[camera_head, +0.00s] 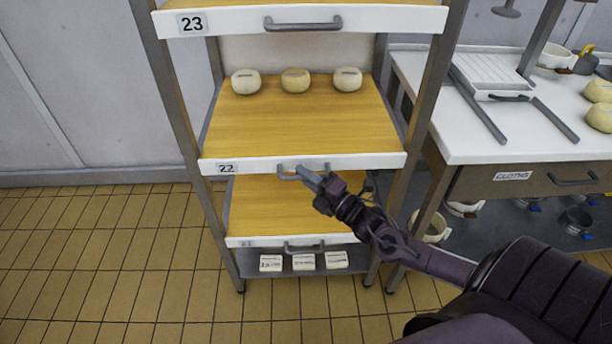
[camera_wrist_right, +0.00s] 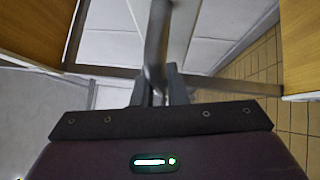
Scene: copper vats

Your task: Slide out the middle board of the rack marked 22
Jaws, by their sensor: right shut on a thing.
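The rack (camera_head: 171,90) is a grey metal frame with wooden boards that have white front edges. The board marked 22 (camera_head: 260,125) is between the boards marked 23 and 21. Three round pale cheeses (camera_head: 295,80) sit in a row at its back. Its grey handle (camera_head: 290,174) is on the white front edge. My right gripper (camera_head: 316,179) is shut on this handle at its right part. The right wrist view also shows the handle (camera_wrist_right: 157,45) between the fingers (camera_wrist_right: 160,85). My left gripper is not in view.
The board marked 23 (camera_head: 360,19) is above and the board marked 21 (camera_head: 265,205) is below. White labelled blocks (camera_head: 304,262) lie on the bottom shelf. A white table (camera_head: 440,125) with a drawer marked CLOTHS stands close on the right. The tiled floor in front is clear.

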